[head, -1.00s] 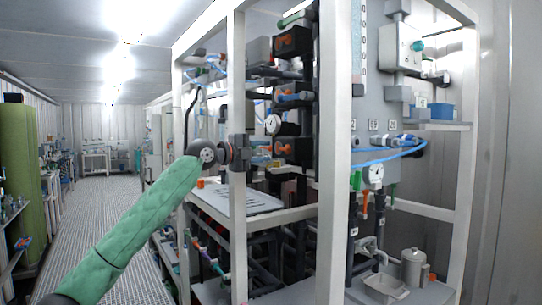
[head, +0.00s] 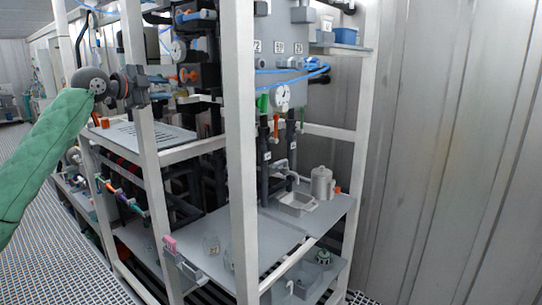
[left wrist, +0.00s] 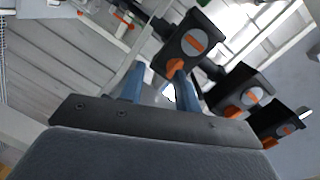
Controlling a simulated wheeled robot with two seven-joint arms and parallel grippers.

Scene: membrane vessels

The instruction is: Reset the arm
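My left arm, in a green sleeve, comes in from the left in the head view. Its gripper (head: 138,86) is raised beside the white rack frame (head: 240,150), level with the dark valve boxes. The fingertips are hard to make out there. In the left wrist view the two blue fingers of the left gripper (left wrist: 162,84) stand apart, with nothing visibly held between them. Black valve boxes with orange handles (left wrist: 192,42) lie beyond the fingers; I cannot tell whether any is touched. My right gripper is in neither view.
The rack's lower shelf holds a grey tray (head: 297,209) and a lidded grey canister (head: 322,183). A pink item (head: 170,244) is at the shelf's front left. A pressure gauge (head: 281,96) hangs above. A corrugated wall (head: 450,150) closes the right side. Grated floor (head: 60,250) is clear at lower left.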

